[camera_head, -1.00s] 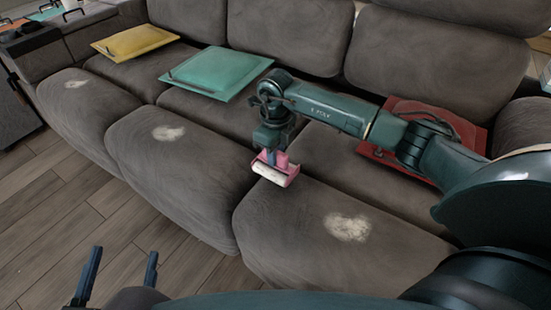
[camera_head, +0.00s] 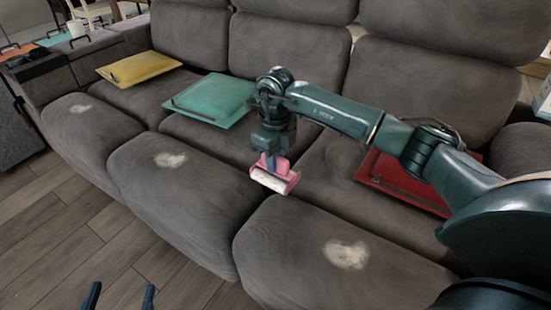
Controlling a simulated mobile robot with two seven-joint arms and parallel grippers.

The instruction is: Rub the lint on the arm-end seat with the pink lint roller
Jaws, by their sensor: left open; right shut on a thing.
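The pink lint roller (camera_head: 276,176) has a white roll and is held by my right gripper (camera_head: 273,157), which is shut on it. It hangs above the gap between the middle and right seats, apart from the lint. A pale lint patch (camera_head: 346,254) lies on the front of the right seat (camera_head: 300,270). Other lint patches lie on the middle seat (camera_head: 170,160) and the left seat (camera_head: 81,109). I cannot tell for sure which seat is the arm-end one. My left gripper (camera_head: 119,296) is open and empty at the bottom edge, over the floor.
Wooden floor (camera_head: 50,230) is clear in front.

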